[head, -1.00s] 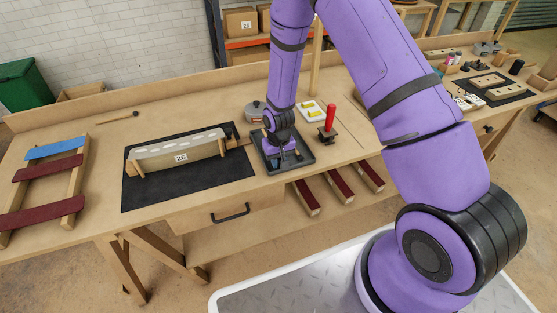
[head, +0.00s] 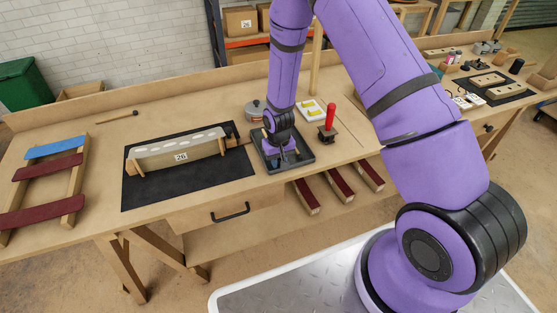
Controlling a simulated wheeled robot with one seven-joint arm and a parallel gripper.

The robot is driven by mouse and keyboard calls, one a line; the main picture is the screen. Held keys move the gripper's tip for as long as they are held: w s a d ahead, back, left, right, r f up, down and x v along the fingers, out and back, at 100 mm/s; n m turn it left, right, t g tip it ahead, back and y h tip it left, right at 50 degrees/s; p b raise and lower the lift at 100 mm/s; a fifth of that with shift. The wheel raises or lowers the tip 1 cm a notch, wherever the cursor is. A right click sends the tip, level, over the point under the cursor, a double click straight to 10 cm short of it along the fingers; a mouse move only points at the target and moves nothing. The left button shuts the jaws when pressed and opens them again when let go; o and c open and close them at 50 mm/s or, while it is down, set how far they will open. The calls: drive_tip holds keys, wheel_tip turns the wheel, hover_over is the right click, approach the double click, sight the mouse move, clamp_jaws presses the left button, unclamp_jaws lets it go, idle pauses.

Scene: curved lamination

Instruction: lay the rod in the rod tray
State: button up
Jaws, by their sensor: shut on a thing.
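The dark grey tray (head: 306,163), which I take for the rod tray, lies on the bench right of the black mat. My gripper (head: 283,157) points down over the middle of this tray, its fingers low and close to the tray floor. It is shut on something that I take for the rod. The held thing is mostly hidden by the gripper and too small to make out. I cannot tell whether it touches the tray floor.
On the black mat (head: 190,190) stands a curved wooden form marked 26 (head: 180,157). A red-handled tool (head: 328,125) and a yellow-and-white item (head: 311,110) stand right of the tray. A round grey pot (head: 255,109) is behind it. A thin stick (head: 117,117) lies far left.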

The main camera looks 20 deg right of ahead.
drive_tip(key=o, duration=1.1)
drive_tip(key=shift+r, duration=0.1)
drive_tip(key=shift+r, duration=3.4)
drive_tip(key=s+d+r+t, duration=0.1)
drive_tip(key=s+d+r, duration=0.15)
drive_tip(key=r, duration=1.15)
drive_tip(key=s+d+r+t, duration=0.15)
drive_tip(key=s+r, duration=0.25)
drive_tip(key=r, duration=1)
drive_tip(key=s+d+r+t, duration=0.1)
drive_tip(key=s+r, duration=0.3)
drive_tip(key=s, duration=0.3)
drive_tip(key=s+d+r, duration=0.1)
drive_tip(key=s+r, duration=0.4)
drive_tip(key=s, duration=0.2)
drive_tip(key=s+d+r+t, duration=0.1)
drive_tip(key=s+r, duration=0.3)
drive_tip(key=s, duration=0.4)
drive_tip(key=shift+s+r+t, duration=0.1)
drive_tip(key=shift+r+t, duration=0.25)
drive_tip(key=shift+r, duration=0.05)
